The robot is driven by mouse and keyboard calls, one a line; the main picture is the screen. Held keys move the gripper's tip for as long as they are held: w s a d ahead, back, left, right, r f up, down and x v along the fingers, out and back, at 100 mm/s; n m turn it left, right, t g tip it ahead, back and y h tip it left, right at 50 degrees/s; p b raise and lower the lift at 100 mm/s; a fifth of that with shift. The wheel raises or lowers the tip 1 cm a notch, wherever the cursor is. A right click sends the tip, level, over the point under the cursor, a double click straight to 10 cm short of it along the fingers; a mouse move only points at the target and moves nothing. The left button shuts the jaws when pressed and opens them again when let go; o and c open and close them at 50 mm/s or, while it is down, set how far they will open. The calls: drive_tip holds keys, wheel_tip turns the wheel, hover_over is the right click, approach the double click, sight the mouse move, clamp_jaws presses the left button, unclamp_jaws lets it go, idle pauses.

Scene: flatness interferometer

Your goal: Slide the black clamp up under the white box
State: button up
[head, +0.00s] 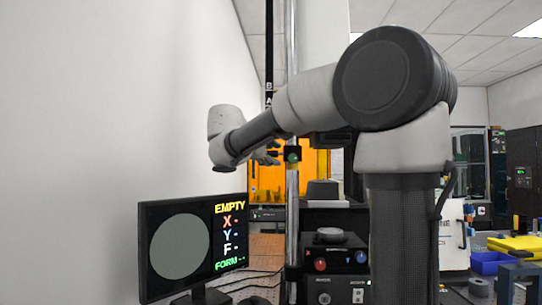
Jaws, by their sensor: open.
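The black clamp (293,154) sits on the shiny upright post (292,205), with a green round spot on its front. The white box (323,38) is at the top, beside and behind the post; the picture's top edge cuts it off and my arm hides its lower part. My gripper (268,154) is open, just left of the clamp and at about its height. Its fingers are small and partly hidden by my wrist. I cannot tell whether they touch the clamp.
A monitor (193,245) reading EMPTY stands lower left. Below the clamp is a black unit (332,257) with red and blue knobs. An orange panel (318,175) is behind the post. A blue bin (490,262) lies on the right bench. A blank wall fills the left.

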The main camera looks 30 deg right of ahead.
drive_tip(key=shift+w+d+f, duration=0.1)
drive_tip(key=shift+w+d, duration=0.1)
drive_tip(key=shift+d, duration=0.15)
clamp_jaws()
drive_tip(key=shift+r, duration=2.6)
unclamp_jaws()
